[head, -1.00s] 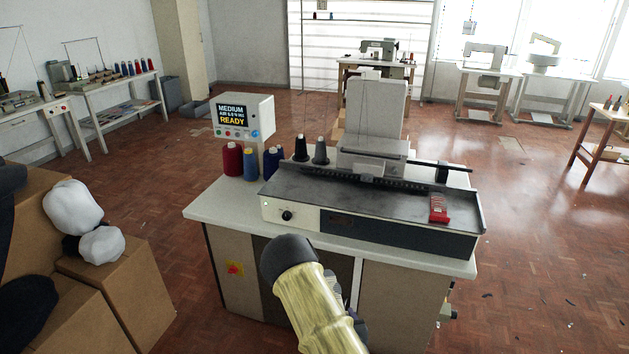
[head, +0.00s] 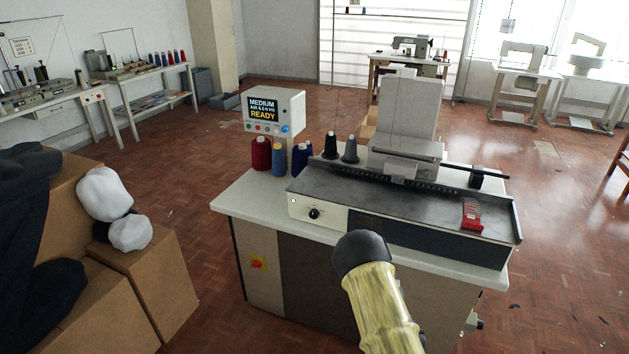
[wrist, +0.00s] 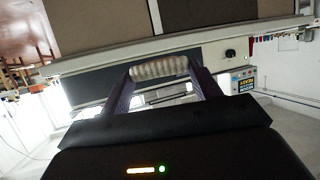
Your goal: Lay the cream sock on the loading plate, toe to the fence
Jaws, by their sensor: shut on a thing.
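My gripper (wrist: 160,76) is shut on a pale, ribbed piece of fabric, the cream sock (wrist: 158,67), which spans the two dark fingertips in the wrist view. Only this short band shows; the toe cannot be made out. In the head view my arm hides the gripper and the sock. The machine's dark grey loading plate (head: 400,203) lies ahead, on the white-topped station. A low ridge with marks, perhaps the fence (head: 437,186), runs along its back below the machine head. The sock is apart from the plate.
A red block (head: 472,215) stands at the plate's right end. Thread cones (head: 300,160) and a display box reading READY (head: 275,112) stand left of the machine. Cardboard boxes (head: 150,262) with white and dark bundles are at the left. Floor between boxes and station is clear.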

